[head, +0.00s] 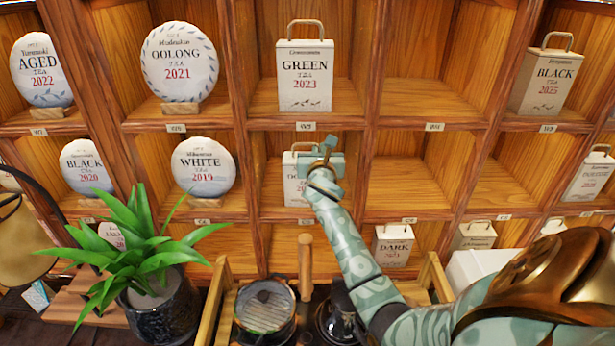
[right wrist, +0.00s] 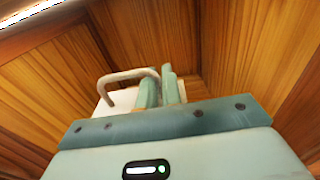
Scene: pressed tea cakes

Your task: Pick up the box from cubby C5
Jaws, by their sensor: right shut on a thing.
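A white box (head: 292,190) with a light loop handle stands upright in the middle-row cubby below the GREEN box. The cubby's tag (head: 306,221) is too small to read surely. My right gripper (head: 323,158) is in front of the box's upper right part and hides much of its print. In the right wrist view the fingers (right wrist: 160,90) are shut at the right end of the handle (right wrist: 128,75), and the white box (right wrist: 122,101) shows behind them. Its bottom is at the shelf in the head view. My left gripper is not in view.
The GREEN box (head: 305,82) stands in the cubby above, and the round WHITE tea cake (head: 203,167) is to the left. The cubby to the right (head: 408,185) is empty. A plant (head: 150,250) and a glass-lidded pot (head: 264,308) stand in front, low down.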

